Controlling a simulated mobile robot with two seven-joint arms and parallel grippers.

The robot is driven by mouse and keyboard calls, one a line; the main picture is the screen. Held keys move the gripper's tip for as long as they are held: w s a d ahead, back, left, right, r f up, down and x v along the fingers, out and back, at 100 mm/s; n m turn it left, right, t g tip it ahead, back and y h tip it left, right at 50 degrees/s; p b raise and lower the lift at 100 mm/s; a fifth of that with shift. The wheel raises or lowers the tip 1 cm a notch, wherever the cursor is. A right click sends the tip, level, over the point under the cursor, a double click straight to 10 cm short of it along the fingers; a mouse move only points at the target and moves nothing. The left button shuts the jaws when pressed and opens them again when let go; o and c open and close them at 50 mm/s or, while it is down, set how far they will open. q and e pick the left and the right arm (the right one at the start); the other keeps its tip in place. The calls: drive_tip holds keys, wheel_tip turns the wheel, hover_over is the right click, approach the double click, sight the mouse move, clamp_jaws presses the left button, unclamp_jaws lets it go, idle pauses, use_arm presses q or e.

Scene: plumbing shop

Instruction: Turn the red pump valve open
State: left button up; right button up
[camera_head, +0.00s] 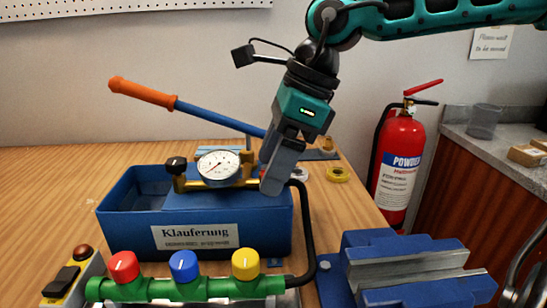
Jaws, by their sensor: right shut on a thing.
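The blue test pump (270,222) with the label "Klauferung" stands on the wooden bench. A white-faced gauge (219,166) sits on its brass fitting, with a black knob (176,165) to the left. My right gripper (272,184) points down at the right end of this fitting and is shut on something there. Only a small red sliver (263,173) shows beside the fingers, which looks like the red pump valve; the fingers hide most of it, so its turn cannot be told. My left gripper is not in view.
A green manifold with red, blue and yellow knobs (183,266) lies in front of the pump. A blue vise (405,272) is front right. The pump's orange-gripped lever (145,92) slants up left behind. A fire extinguisher (399,167) stands right of the bench.

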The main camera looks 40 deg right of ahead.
drive_tip(key=shift+c, duration=1.4)
